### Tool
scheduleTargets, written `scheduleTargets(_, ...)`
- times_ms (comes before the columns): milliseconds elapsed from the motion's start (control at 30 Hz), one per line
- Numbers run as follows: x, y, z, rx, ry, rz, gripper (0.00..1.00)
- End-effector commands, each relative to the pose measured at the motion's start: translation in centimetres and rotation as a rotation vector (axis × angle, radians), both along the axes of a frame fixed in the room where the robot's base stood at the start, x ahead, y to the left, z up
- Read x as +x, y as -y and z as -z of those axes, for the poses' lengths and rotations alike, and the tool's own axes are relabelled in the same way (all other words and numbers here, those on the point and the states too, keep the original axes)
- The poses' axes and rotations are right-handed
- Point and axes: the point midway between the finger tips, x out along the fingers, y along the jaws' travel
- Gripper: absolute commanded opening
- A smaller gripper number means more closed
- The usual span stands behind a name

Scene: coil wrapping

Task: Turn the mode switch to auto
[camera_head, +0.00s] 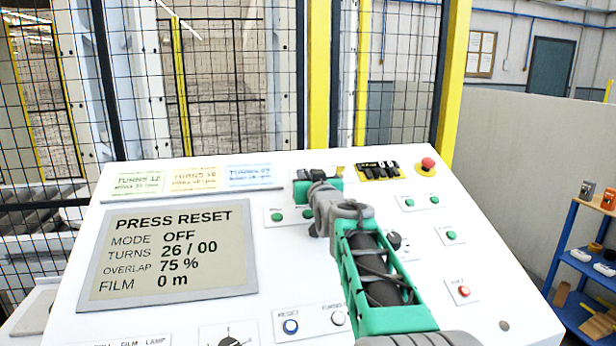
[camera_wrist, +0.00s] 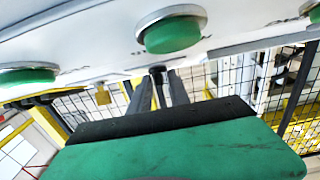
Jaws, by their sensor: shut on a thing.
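The white control panel (camera_head: 180,215) carries a display (camera_head: 170,250) that reads PRESS RESET, MODE OFF, TURNS 26 / 00. My gripper (camera_head: 318,180) is at the panel's upper middle. Its green body hides the fingertips in the head view. In the wrist view my gripper (camera_wrist: 159,80) has its grey fingers close together, shut on a small dark knob (camera_wrist: 157,70) at the panel face. The knob's label and the way it points cannot be made out. A green button (camera_wrist: 173,35) is close by the fingers in that view.
A black selector (camera_head: 397,240) is beside my arm. A blue reset button (camera_head: 290,326) is lower left. Mesh fencing (camera_head: 225,90) stands behind the panel.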

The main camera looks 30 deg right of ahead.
Motion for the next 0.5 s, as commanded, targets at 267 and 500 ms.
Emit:
scheduleTargets(267,-0.01,0.01,0.04,0.001,-0.001,0.003,0.0)
scheduleTargets(500,0.07,-0.25,0.22,0.023,0.004,0.05,0.0)
